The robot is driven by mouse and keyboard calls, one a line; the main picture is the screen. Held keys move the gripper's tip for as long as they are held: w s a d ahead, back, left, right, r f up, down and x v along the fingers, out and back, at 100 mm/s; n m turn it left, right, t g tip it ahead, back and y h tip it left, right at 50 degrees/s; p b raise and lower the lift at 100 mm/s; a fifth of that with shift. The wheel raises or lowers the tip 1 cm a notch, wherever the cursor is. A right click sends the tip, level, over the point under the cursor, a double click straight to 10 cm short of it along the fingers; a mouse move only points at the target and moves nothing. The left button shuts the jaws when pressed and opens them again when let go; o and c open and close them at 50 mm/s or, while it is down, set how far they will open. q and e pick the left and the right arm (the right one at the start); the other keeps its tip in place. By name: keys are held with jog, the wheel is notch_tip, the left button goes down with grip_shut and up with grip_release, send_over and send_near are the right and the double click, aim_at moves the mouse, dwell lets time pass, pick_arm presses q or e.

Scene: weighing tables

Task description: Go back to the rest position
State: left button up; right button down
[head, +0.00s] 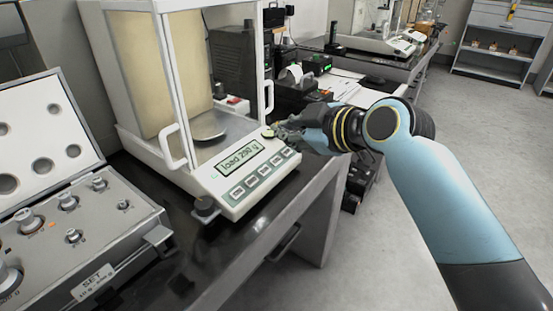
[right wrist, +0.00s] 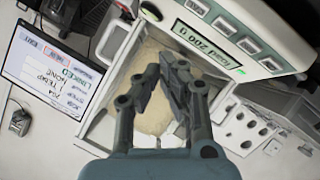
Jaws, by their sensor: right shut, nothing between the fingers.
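My right arm comes in from the right in the head view. Its gripper (head: 283,133) is by the right front corner of the balance (head: 240,185), near the small round level or knob there. I cannot tell whether the gripper touches the balance housing. In the head view the display (head: 240,156) reads "load" and a gram value that is hard to read. My left gripper is not in view.
The balance's pan (head: 209,129) looks empty inside its glass shield. An open case of weights (head: 75,235) stands at the left. A printer (head: 295,78) and dark devices stand behind. Bare floor (head: 480,150) lies open at the right. The wrist view shows a monitor (right wrist: 50,65).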

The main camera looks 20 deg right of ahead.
jog(key=s+d+f+m+g+h, duration=0.2)
jog(key=s+d+f+m+g, duration=0.15)
jog(key=s, duration=0.75)
jog(key=s+d+f+m+g+h, duration=0.2)
jog(key=s+d+m, duration=0.2)
jog(key=s, duration=0.6)
jog(key=s+d+f+m+g+h, duration=0.2)
jog(key=s+d+f+m+g, duration=0.15)
jog(key=s, duration=0.75)
notch_tip(320, 180, down, 26)
jog(key=s+d+f+g, duration=0.1)
jog(key=s+d, duration=0.2)
jog(key=s+f+m+g, duration=0.1)
jog(key=s+f, duration=1.3)
jog(key=s, duration=0.3)
jog(key=shift+d+f, duration=0.3)
jog(key=shift+d, duration=0.1)
